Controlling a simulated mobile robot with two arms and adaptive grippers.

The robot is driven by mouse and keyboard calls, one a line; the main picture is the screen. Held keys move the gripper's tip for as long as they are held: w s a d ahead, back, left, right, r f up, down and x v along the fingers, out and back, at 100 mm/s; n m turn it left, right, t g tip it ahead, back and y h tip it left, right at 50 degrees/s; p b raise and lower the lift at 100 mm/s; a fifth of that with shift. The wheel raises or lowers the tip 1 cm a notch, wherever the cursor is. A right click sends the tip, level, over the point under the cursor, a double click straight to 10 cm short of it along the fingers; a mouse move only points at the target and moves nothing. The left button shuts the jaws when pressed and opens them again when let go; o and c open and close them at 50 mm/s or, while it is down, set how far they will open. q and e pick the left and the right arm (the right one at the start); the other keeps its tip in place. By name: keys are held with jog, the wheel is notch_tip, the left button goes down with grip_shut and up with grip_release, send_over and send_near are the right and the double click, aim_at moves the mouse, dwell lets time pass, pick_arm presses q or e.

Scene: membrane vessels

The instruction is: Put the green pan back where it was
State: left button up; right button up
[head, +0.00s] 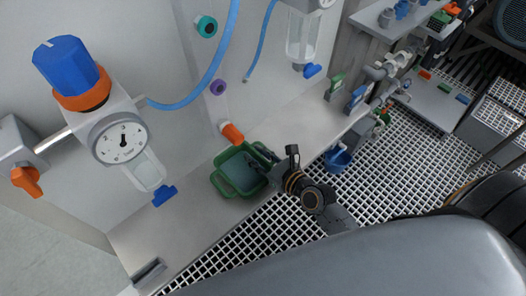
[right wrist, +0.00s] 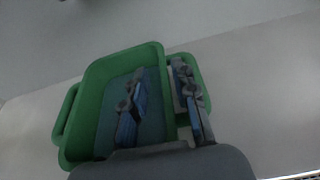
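The green pan (head: 222,184) is a shallow tray with loop handles and a darker blue-green floor. It appears to rest on the grey bench below the orange knob. It fills the middle of the right wrist view (right wrist: 95,80). My right gripper (head: 262,158) is over the pan's right end. In the right wrist view its fingers (right wrist: 158,70) are apart and straddle the end wall. One finger is over the inside of the pan and the other over the handle opening. A gap shows between the inner finger and the wall. My left gripper is not in view.
The bench (head: 180,225) has free room left of the pan. A blue valve handle (head: 165,196) and a gauge (head: 122,140) stand by the wall. A blue container (head: 338,159) is right of my gripper, beside the bench edge. White grating (head: 410,170) covers the floor.

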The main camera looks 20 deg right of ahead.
jog(key=shift+s+d+r, duration=0.1)
jog(key=shift+s+d, duration=0.05)
jog(key=shift+s, duration=0.2)
jog(key=v, duration=1.1)
jog(key=shift+b, duration=0.4)
jog(key=shift+s+r, duration=0.1)
